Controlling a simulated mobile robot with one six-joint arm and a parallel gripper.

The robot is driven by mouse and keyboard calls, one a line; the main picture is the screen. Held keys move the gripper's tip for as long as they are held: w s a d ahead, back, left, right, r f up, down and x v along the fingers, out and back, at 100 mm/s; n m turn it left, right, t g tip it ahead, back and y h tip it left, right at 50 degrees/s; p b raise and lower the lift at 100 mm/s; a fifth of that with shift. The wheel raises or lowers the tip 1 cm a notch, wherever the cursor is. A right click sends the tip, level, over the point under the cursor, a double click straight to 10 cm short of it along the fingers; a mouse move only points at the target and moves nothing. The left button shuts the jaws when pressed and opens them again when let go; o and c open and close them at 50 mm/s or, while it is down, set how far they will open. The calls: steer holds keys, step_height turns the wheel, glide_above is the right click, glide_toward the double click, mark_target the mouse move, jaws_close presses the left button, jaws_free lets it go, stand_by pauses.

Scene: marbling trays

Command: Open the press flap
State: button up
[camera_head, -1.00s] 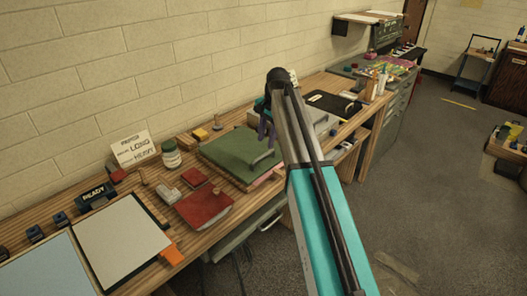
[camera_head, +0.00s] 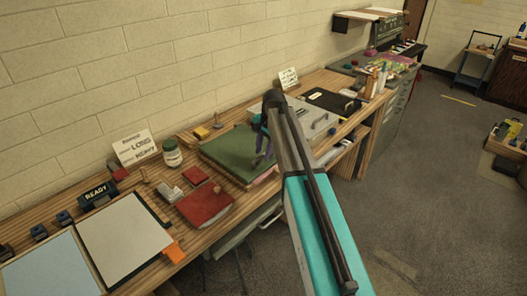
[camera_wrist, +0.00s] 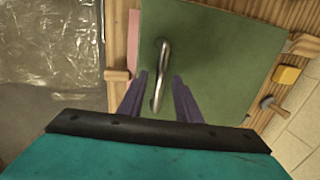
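The press flap is a green board (camera_head: 228,150) lying on the bench in the head view. It also fills much of the wrist view (camera_wrist: 222,60), where a curved metal handle (camera_wrist: 161,65) stands on it. My gripper (camera_wrist: 160,85) has its two purple fingers apart, one on each side of the handle's near end. The fingers are open and I see no contact with the handle. In the head view my gripper (camera_head: 262,158) is low over the flap's right part, and the arm hides some of it. Pink material (camera_wrist: 134,35) shows along the flap's edge in the wrist view.
A red pad (camera_head: 204,205), a jar (camera_head: 172,153) and a sign (camera_head: 134,147) stand left of the flap. A yellow block (camera_wrist: 288,75) and a small hammer-like tool (camera_wrist: 272,106) lie beside it. A grey plate with a handle (camera_head: 318,122) lies behind my arm.

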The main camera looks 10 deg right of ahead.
jaws_close()
steer(key=shift+r, duration=0.1)
